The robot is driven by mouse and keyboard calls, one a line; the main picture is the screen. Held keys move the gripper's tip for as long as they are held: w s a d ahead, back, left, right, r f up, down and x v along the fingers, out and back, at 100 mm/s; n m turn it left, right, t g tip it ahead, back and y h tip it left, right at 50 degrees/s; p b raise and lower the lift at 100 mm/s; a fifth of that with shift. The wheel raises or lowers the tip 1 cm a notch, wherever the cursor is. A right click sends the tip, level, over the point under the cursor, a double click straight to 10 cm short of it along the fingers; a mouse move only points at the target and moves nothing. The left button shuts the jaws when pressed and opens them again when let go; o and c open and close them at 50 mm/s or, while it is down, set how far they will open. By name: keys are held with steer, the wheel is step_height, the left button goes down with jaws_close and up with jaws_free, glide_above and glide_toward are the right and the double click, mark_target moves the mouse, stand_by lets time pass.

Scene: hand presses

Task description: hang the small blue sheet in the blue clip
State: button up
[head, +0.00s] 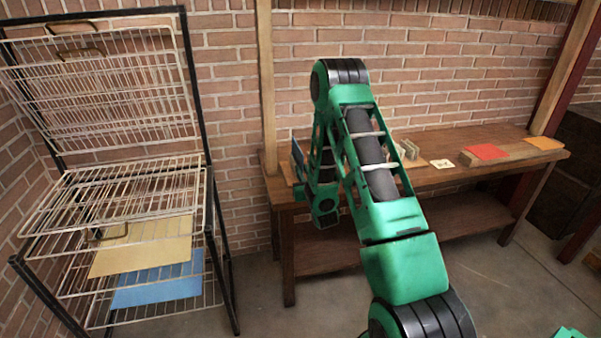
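A blue sheet (160,287) lies flat on a low shelf of the wire drying rack at the left, below a tan sheet (140,248). A small dark-blue piece (297,153) shows at the left end of the wooden bench, just left of my green arm. I cannot tell whether it is the small blue sheet or something else. My arm rises from the bottom right and bends down over the bench's left part. My gripper's fingers are hidden behind the arm. No blue clip can be made out.
The wire rack (207,225) stands left, its upper shelves tilted up. The wooden bench (440,178) runs along the brick wall. On it are small upright pieces (410,150), a marked pale card (442,163), a red sheet (486,151) and an orange sheet (544,143). Floor shows between rack and bench.

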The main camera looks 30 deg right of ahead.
steer(key=shift+c, duration=0.6)
jaws_close()
step_height(320, 180, up, 8)
steer(key=shift+f, duration=0.25)
steer(key=v, duration=0.7)
stand_by(0.5)
